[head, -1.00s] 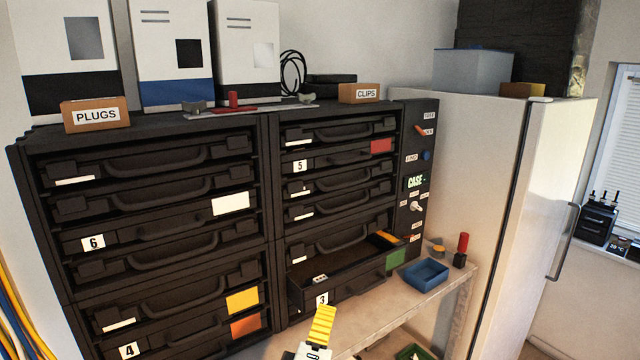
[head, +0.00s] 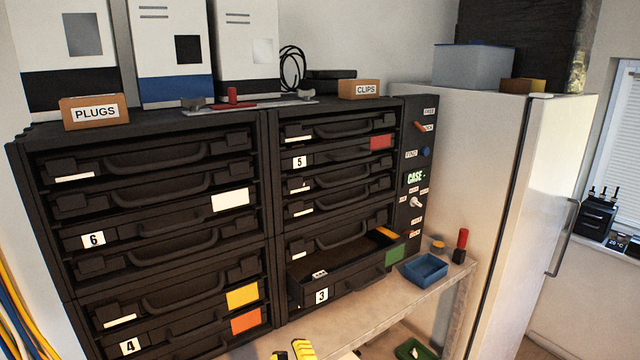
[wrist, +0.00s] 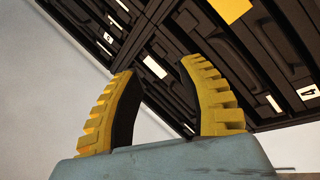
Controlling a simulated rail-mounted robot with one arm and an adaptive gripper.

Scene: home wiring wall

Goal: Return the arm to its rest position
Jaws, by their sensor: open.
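My gripper (head: 294,350) shows at the bottom edge of the head view, in front of the case rack and below drawer 3. Only its yellow finger tips are in that view. In the wrist view my gripper (wrist: 163,95) has its two yellow ribbed fingers apart, with nothing between them. The dark case rack (wrist: 160,45) fills the upper part of the wrist view, beyond the fingers, with a pale wall at the left. My fingers look clear of the rack.
Drawer 3 (head: 345,285) stands pulled out, with small items inside. A blue tray (head: 425,270) sits on the shelf (head: 375,308) to its right. A white fridge (head: 480,180) stands at the right. Cables (head: 15,310) hang at the lower left.

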